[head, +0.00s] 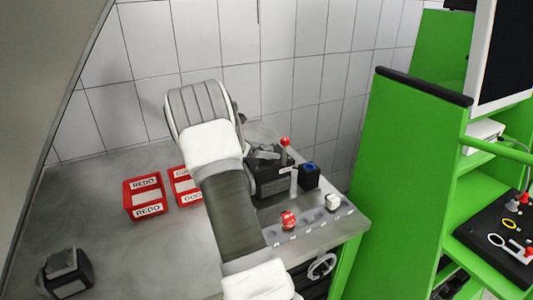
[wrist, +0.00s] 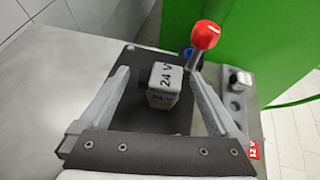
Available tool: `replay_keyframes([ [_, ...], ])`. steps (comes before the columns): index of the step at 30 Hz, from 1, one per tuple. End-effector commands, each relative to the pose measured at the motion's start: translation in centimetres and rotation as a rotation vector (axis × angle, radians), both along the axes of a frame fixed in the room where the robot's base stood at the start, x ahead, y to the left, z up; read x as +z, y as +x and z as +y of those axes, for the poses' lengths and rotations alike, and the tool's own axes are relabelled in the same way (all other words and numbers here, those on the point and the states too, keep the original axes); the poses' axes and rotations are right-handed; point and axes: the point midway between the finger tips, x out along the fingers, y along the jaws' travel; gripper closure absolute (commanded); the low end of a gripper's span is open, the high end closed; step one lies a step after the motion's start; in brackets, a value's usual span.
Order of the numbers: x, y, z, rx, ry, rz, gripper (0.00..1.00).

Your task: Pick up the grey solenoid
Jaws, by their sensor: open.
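The grey solenoid (wrist: 164,86), a small block marked "24 V", stands on the dark test stand, in the middle of the wrist view. My gripper (wrist: 158,73) is open, with one finger to the left of the solenoid and one to its right. Gaps show between the solenoid and both fingers, so nothing is held. The right finger is close to the red-knobbed lever. In the head view my arm hides much of the stand, and I cannot make out the solenoid clearly there.
The lever's red knob (wrist: 205,35) rises beside my right finger. A blue button (head: 309,167) is behind it. A red solenoid (head: 288,219) and a white one (head: 332,202) sit at the front table edge. Red bins (head: 146,198) stand left; a green frame (head: 395,170) stands right.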

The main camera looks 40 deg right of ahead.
Motion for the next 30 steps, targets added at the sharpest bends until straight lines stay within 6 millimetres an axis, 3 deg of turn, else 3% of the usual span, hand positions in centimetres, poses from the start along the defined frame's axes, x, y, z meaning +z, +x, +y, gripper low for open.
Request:
replay_keyframes([
  [8, -0.37, -0.02, -0.66, 0.002, 0.0, -0.001, 0.03],
  [24, -0.34, -0.03, -0.62, 0.001, 0.0, 0.0, 1.0],
  [30, -0.27, -0.01, -0.66, 0.0, -0.001, -0.001, 1.0],
])
